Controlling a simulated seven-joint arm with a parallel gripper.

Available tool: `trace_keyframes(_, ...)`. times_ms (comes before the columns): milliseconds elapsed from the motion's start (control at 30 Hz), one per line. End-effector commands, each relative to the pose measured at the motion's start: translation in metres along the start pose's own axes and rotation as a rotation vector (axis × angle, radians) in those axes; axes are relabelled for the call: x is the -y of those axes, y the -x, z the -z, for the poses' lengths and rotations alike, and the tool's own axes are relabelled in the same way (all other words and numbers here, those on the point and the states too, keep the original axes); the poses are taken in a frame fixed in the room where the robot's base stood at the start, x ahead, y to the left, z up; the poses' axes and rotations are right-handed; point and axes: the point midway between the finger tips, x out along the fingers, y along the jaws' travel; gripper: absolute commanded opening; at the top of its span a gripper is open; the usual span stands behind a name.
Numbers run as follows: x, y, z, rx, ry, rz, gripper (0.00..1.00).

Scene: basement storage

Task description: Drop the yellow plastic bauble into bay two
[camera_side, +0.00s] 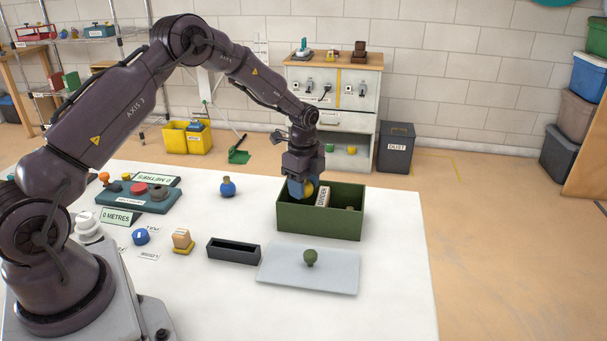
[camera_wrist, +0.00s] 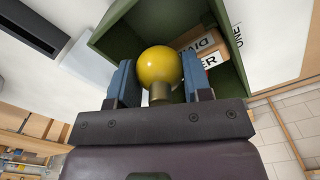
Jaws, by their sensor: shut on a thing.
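The yellow bauble (camera_wrist: 160,67) is a shiny ball with a dull metallic neck. My gripper (camera_wrist: 158,85) is shut on it, with a blue finger pad on each side. A block lettered DIVIDER (camera_wrist: 205,50) is inside the box, right of the bauble in the wrist view. I see no bay numbers, and the near wall hides the box floor in the side view.
A pale lid-like panel with a green knob (camera_side: 309,282) lies before the box, beside a black tray (camera_side: 233,250). A blue bauble (camera_side: 228,189) stands left of the box. The white table is clear right of the box.

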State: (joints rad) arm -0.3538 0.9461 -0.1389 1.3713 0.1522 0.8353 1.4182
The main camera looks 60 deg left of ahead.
Motion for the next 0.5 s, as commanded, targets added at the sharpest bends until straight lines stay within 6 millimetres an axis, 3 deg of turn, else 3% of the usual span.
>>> trace_keyframes(400,0.0002,-0.008,0.0,0.0,-0.001,0.002,0.23)
trace_keyframes(433,0.0001,-0.008,0.0,0.0,-0.001,0.001,0.5)
trace_keyframes(500,0.0002,-0.0079,0.0,0.0,-0.001,0.002,0.66)
